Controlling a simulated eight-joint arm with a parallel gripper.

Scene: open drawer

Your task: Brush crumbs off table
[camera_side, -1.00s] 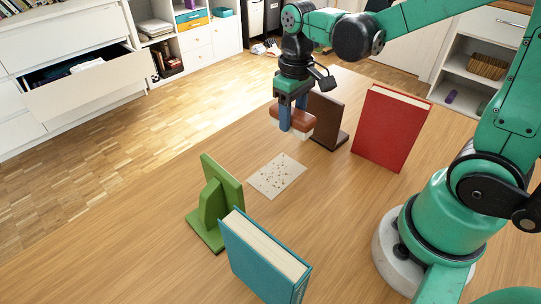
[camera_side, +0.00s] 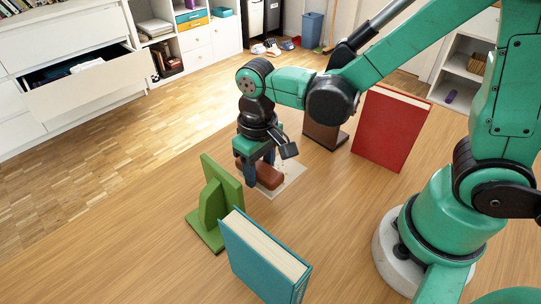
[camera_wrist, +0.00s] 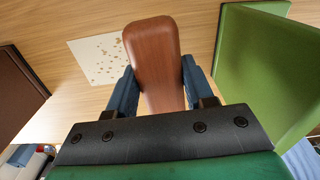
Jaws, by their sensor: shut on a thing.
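My gripper (camera_side: 260,170) is shut on a reddish-brown brush (camera_side: 271,178), with a blue finger on each side of its back. In the wrist view the brush (camera_wrist: 153,50) stands between the fingers (camera_wrist: 157,80); its bristles are hidden. The brush is low over the pale square (camera_side: 293,178) on the wooden table (camera_side: 340,230), and gripper and brush cover much of that square. Whether the brush touches the table I cannot tell. Brown crumbs (camera_wrist: 116,48) lie on the pale square, beside the brush in the wrist view.
A green bookend (camera_side: 222,190) and a teal book (camera_side: 262,258) stand on the near side of the square. A brown bookend (camera_side: 322,132) and a red book (camera_side: 390,128) stand on the far side. Open floor (camera_side: 110,145) lies past the table's left edge.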

